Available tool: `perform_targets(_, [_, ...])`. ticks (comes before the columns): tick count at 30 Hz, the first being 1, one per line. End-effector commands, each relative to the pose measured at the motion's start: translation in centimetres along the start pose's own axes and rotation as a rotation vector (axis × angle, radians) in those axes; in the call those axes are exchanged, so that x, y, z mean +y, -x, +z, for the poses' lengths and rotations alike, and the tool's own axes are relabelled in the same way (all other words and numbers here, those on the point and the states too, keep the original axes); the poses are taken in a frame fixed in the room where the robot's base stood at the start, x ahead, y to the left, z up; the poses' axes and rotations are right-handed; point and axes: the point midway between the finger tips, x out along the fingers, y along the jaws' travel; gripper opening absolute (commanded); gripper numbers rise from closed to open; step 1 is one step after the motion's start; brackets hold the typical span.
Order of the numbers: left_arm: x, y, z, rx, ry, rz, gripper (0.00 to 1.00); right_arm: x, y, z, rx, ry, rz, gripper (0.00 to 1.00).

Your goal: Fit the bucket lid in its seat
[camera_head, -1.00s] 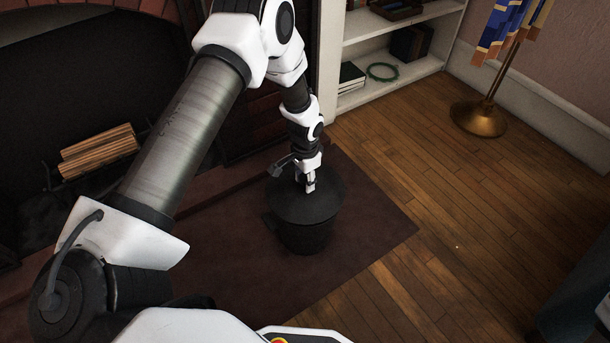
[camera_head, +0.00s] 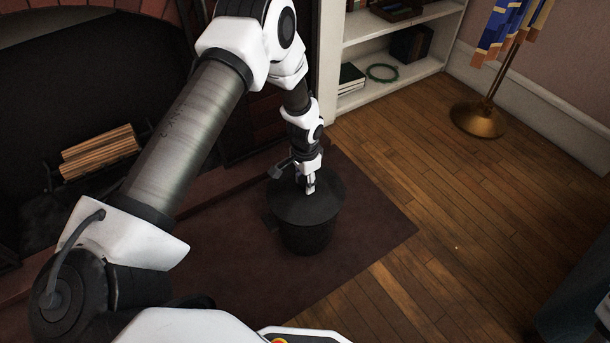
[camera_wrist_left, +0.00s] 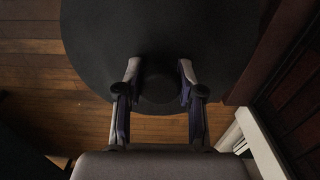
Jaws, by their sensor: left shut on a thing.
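The black bucket (camera_head: 306,238) stands upright on the dark red rug. The dark round lid (camera_head: 318,208) is over its top and looks roughly level. Whether it is fully down in its seat I cannot tell. My left gripper (camera_head: 309,188) is above the lid, shut on its central knob. In the left wrist view the lid (camera_wrist_left: 100,38) fills the upper middle, and the gripper's fingers (camera_wrist_left: 158,72) stand on either side of the dark knob (camera_wrist_left: 158,88). The bucket is hidden under the lid there. My right gripper is not in view.
The rug (camera_head: 375,232) lies on a wooden floor (camera_head: 470,215). A fireplace with logs (camera_head: 98,152) is at the left. A white shelf (camera_head: 400,68) stands behind, and a brass stand (camera_head: 479,119) is at the right. The floor right of the rug is clear.

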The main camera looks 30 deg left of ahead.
Motion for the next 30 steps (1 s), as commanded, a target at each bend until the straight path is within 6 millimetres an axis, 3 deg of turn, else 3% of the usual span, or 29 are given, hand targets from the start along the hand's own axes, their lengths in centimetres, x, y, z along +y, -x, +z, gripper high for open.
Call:
perform_targets(21, [0.0, -1.7, 0.0, 0.000, 0.000, 0.000, 0.00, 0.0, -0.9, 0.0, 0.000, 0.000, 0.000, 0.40])
perform_targets(22, [0.0, -1.7, 0.0, 0.000, 0.000, 0.000, 0.48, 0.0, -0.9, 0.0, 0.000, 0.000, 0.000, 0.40])
perform_targets(24, [0.0, -1.7, 0.0, 0.000, 0.000, 0.000, 0.67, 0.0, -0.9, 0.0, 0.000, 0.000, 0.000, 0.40])
perform_targets(30, [0.0, -1.7, 0.0, 0.000, 0.000, 0.000, 0.67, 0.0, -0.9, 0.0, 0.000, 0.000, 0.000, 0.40])
